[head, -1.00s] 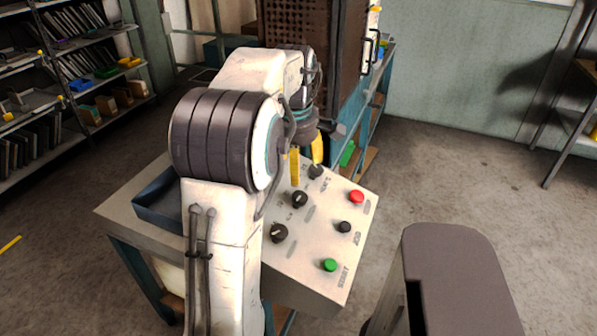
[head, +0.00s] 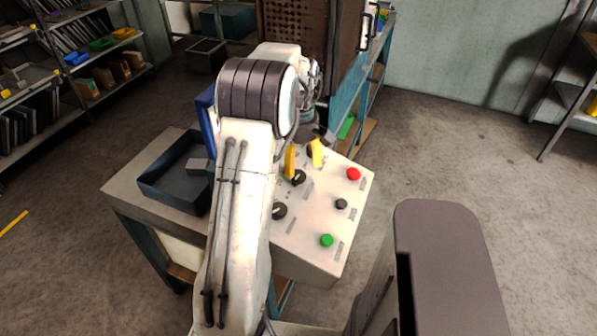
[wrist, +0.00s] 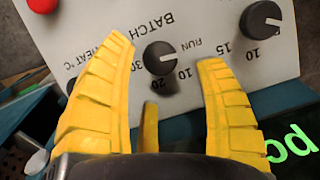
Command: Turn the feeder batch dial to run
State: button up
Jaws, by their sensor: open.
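The batch dial (wrist: 160,60) is a round black knob with a pale pointer line, in the middle of the wrist view on a pale panel (wrist: 120,35). BATCH and RUN are printed upside down beside it there; its line points roughly right, on RUN's side. In the head view the dial (head: 298,177) is partly behind a finger. My gripper (wrist: 168,49) is open, its yellow fingers apart, one on each side of the dial in the picture. In the head view my gripper (head: 303,168) is over the panel's far part; I cannot tell whether it touches the dial.
Another black knob (wrist: 260,20) stands nearby, marked 10 and 15. A red button (head: 353,174), a small black button (head: 341,204) and a green button (head: 327,240) line the panel's right side. A dark blue tray (head: 158,190) is left of my arm.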

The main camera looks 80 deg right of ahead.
aim_at(298, 174)
jog(key=shift+f+p, duration=1.5)
jog(key=shift+f, duration=0.85)
